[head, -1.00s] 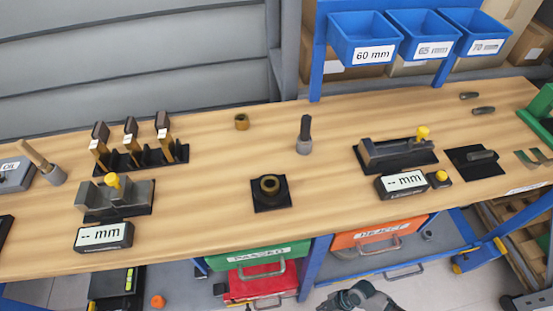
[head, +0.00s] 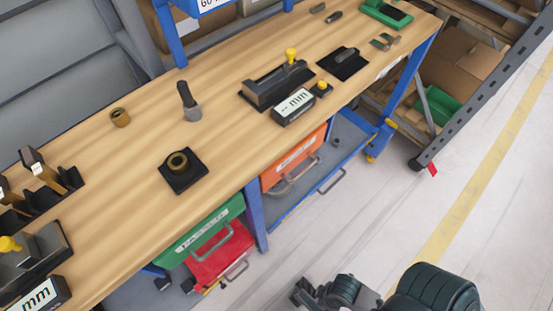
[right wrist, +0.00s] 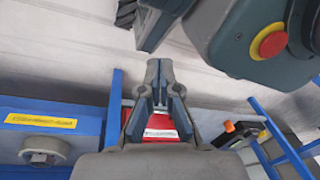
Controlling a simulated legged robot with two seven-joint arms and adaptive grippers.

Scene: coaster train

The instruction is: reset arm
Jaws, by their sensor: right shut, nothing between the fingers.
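My right gripper (right wrist: 159,72) shows in the right wrist view with its two fingers drawn together and nothing held. A red surface (right wrist: 160,124) shows through the gap behind the fingers, apart from them. In the head view, parts of my right arm show at the bottom edge, over the floor in front of the workbench (head: 130,150). That arm is clear of the bench top and touches nothing that I can see. My left gripper is in neither view.
On the bench stand a black pad with a ring (head: 178,163), a dark-handled tool (head: 188,101) and a gauge with a "mm" display (head: 294,105). The floor (head: 400,210) at right is open.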

